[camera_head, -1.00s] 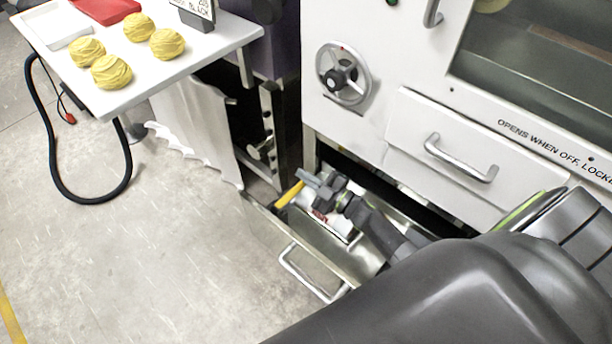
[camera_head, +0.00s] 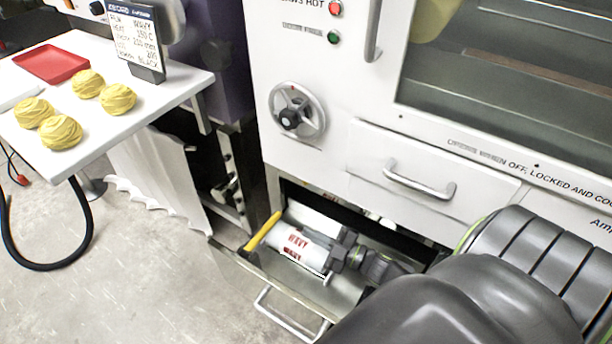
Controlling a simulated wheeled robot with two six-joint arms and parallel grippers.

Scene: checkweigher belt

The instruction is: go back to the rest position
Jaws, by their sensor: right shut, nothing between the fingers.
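My right gripper (camera_head: 338,257) is shut and empty. It is over the open lower drawer (camera_head: 232,262), in front of a white cylinder with red "WAVY" lettering (camera_head: 292,243). I cannot tell whether it touches the cylinder. My right arm comes in from the lower right and covers part of the drawer. My left gripper is not in view.
The drawer's handle (camera_head: 290,315) sticks out at the front. A yellow bar (camera_head: 262,231) lies by the cylinder. A white machine with a handwheel (camera_head: 297,112) and a closed drawer (camera_head: 418,165) stands behind. A table with yellow dough nests (camera_head: 60,132) and a red tray (camera_head: 52,64) is at left.

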